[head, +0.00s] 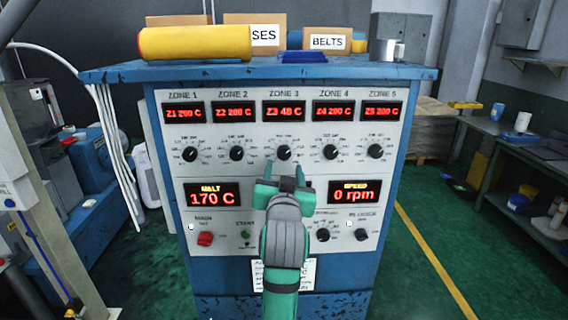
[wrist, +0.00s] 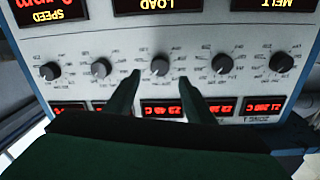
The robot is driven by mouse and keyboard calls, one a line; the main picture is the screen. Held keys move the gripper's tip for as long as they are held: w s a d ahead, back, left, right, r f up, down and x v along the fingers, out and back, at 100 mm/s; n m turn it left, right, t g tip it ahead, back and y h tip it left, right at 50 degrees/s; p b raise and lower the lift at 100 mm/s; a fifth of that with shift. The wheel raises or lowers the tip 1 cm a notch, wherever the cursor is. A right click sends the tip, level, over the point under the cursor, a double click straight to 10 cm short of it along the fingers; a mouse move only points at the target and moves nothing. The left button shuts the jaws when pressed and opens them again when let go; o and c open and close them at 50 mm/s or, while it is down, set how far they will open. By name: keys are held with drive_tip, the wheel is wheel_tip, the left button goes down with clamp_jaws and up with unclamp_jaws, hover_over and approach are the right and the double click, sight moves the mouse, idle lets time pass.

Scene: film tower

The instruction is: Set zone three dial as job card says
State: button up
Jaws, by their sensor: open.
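The zone three dial (head: 283,153) is a round black knob under the ZONE 3 label, with a red display (head: 284,111) above it that seems to read Z3 40 C. My gripper (head: 284,176) is open in front of the panel, just below that dial in the head view. In the upside-down wrist view, the same dial (wrist: 159,65) sits between and beyond the two fingertips (wrist: 160,79), with nothing held; contact cannot be told. A white printed sheet (head: 309,274), possibly the job card, is low on the panel, partly hidden by my arm and unreadable.
Similar dials stand close on both sides, zone two (head: 236,153) and zone four (head: 330,152). Below are the melt display (head: 212,193), speed display (head: 355,191) and a red knob (head: 205,239). A yellow roll (head: 195,43) and boxes sit on the cabinet top (head: 390,72).

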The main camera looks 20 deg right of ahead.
drive_tip(key=shift+v, duration=1.9)
